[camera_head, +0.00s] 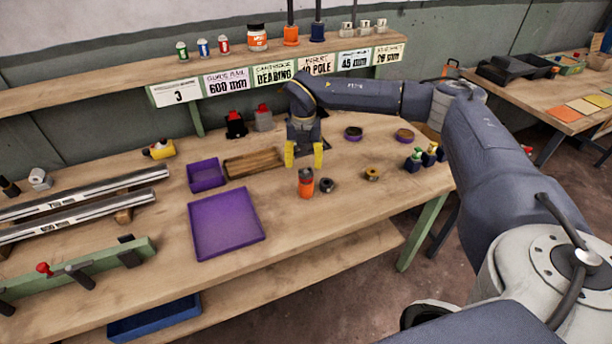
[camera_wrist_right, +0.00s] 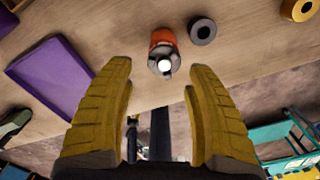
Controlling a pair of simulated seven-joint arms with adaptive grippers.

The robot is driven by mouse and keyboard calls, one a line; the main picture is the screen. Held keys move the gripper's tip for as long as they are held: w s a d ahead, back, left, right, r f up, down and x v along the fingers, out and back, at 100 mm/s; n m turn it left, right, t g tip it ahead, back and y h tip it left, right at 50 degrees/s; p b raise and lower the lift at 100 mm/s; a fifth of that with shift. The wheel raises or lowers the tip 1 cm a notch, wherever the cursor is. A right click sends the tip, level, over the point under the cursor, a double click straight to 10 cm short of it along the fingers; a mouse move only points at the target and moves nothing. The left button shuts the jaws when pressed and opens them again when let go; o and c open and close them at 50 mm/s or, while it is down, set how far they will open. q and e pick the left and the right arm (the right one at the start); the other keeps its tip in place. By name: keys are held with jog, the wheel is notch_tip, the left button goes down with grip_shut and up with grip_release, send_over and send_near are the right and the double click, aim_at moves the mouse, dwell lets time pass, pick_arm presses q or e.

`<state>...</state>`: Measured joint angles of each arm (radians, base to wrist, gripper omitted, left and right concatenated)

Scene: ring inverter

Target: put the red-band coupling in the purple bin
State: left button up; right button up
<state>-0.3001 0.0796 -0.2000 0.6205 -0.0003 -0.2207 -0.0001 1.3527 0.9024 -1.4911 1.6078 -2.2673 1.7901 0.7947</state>
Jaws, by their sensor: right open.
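An upright object with an orange-red body and dark grey parts (camera_head: 305,184) stands on the bench; it is the only loose piece near my gripper with a red band, but I cannot tell for certain that it is the coupling. In the right wrist view it shows (camera_wrist_right: 162,48) with a pale tip, beyond the fingers. My right gripper (camera_head: 304,155) is open and empty, pointing down, above and just behind this object. A small deep purple bin (camera_head: 207,175) stands to the left, behind a wide shallow purple tray (camera_head: 226,224). My left gripper is out of view.
A dark ring (camera_head: 327,185) stands close right of the orange-red object, with a brass ring (camera_head: 372,174) farther right. A wooden tray (camera_head: 252,163) lies beside the purple bin. Small pump bottles (camera_head: 413,160) stand at the right. A labelled shelf (camera_head: 270,75) overhangs the back.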

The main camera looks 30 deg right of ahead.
aim_at(303, 171)
jog(key=shift+w+f, duration=0.1)
jog(key=shift+f, duration=2.6)
jog(key=shift+o, duration=0.3)
grip_shut()
